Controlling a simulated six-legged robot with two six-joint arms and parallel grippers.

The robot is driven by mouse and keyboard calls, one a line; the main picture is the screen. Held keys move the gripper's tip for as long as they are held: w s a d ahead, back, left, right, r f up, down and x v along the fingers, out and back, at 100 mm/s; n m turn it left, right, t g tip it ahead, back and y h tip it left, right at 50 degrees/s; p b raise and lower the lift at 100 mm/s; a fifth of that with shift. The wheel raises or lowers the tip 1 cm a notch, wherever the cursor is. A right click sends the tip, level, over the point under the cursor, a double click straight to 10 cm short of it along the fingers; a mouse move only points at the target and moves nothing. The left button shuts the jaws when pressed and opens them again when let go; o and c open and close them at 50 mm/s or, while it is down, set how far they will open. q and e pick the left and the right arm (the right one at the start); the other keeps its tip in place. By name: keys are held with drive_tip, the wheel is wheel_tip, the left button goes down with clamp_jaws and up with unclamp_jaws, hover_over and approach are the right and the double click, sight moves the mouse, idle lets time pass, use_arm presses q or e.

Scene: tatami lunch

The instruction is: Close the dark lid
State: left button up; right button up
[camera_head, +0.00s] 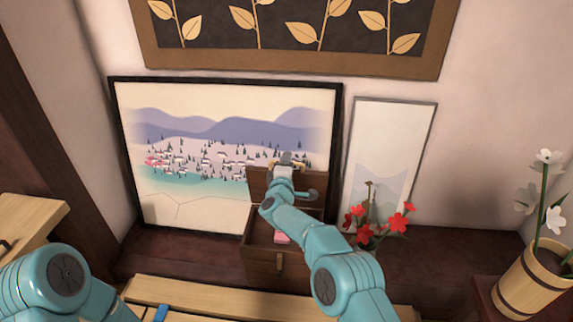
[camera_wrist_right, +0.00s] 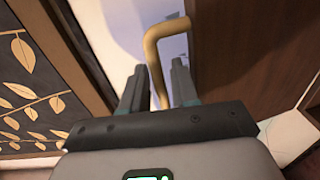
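A dark brown wooden box (camera_head: 262,262) stands on the dark ledge with its dark lid (camera_head: 258,185) raised upright behind its opening. The lid also fills the right of the right wrist view (camera_wrist_right: 245,55), with a bent brass handle (camera_wrist_right: 152,48) beside it. My right gripper (camera_head: 288,160) is at the top of the lid and hides part of it. In the right wrist view its two fingers (camera_wrist_right: 158,85) are apart, with part of the handle between them; a firm grip on it does not show. My left gripper is out of view; only my left arm shows.
A pink item (camera_head: 282,238) lies inside the box. A framed landscape (camera_head: 215,125) leans behind the box, and a smaller picture (camera_head: 390,140) stands to its right. Red flowers (camera_head: 398,221) stand close to the box's right. A wooden bucket (camera_head: 530,282) with white flowers is far right.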

clamp_jaws()
drive_tip(key=s+a+f+t, duration=0.2)
drive_tip(key=s+f, duration=0.4)
drive_tip(key=s, duration=0.6)
drive_tip(key=shift+a+t, duration=0.2)
drive_tip(key=shift+t, duration=0.2)
